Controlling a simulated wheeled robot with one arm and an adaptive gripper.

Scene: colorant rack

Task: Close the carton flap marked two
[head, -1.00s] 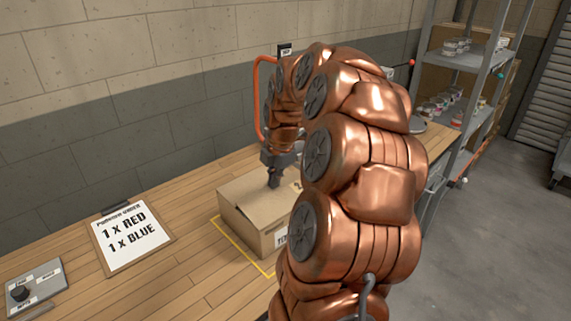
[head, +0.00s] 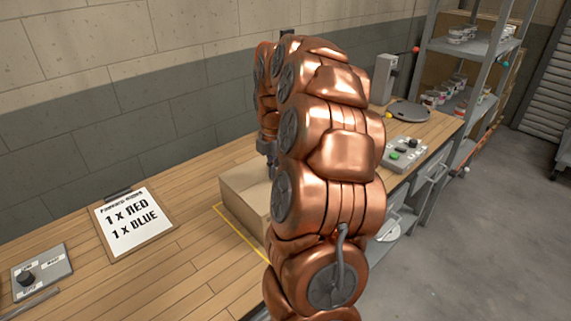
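The cardboard carton (head: 242,207) stands on the wooden bench inside a yellow outline. Only its left part shows, because my copper arm covers the right part. Its visible top is pale cardboard; I cannot tell how each flap lies, and no mark two can be read. My gripper (head: 271,168) is a small dark shape at the carton's top, mostly hidden behind my arm. Whether it touches a flap, and whether its fingers are open or shut, cannot be seen.
A clipboard (head: 134,222) reading 1 x RED, 1 x BLUE lies left of the carton, with a dial panel (head: 41,272) beyond it. A button box (head: 402,153) and a round grey plate (head: 408,111) are at right. A shelf rack (head: 470,48) stands behind. Bench between clipboard and carton is clear.

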